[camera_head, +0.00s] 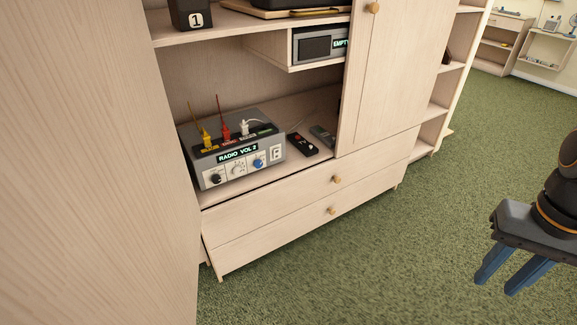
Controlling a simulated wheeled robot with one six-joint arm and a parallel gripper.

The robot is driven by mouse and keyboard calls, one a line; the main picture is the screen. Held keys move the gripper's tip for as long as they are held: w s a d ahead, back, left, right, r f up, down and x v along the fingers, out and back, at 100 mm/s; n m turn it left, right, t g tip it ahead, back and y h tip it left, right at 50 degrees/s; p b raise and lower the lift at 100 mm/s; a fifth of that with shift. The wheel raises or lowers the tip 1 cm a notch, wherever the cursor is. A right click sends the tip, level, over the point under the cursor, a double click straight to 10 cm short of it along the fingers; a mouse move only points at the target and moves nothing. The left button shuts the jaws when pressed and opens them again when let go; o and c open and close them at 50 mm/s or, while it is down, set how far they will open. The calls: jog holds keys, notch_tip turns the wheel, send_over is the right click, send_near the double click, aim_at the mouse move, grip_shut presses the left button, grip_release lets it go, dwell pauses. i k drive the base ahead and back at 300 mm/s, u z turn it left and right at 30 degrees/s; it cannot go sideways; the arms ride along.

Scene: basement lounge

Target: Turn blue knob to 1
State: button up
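A blue knob (258,163) sits on the right of the front panel of a grey radio box (236,150) on the cabinet shelf. A black knob (215,179) and a white knob (237,171) are to its left. The display (238,152) above them reads "RADIO VOL 2". The blue knob's pointer is too small to read. My gripper (505,281) is at the far right over the green carpet, well apart from the radio. Its two blue fingers are apart, with nothing between them.
Yellow, red and white plugs (225,130) stand on the radio's top. Two dark remotes (303,144) lie right of it. A cabinet door (395,75) is at right. Drawers (300,200) are below. Carpet (420,240) is clear in front.

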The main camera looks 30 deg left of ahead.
aim_at(258, 163)
jog(key=k, duration=0.65)
jog(key=u, duration=0.75)
jog(key=i, duration=0.5)
jog(key=u, duration=0.05)
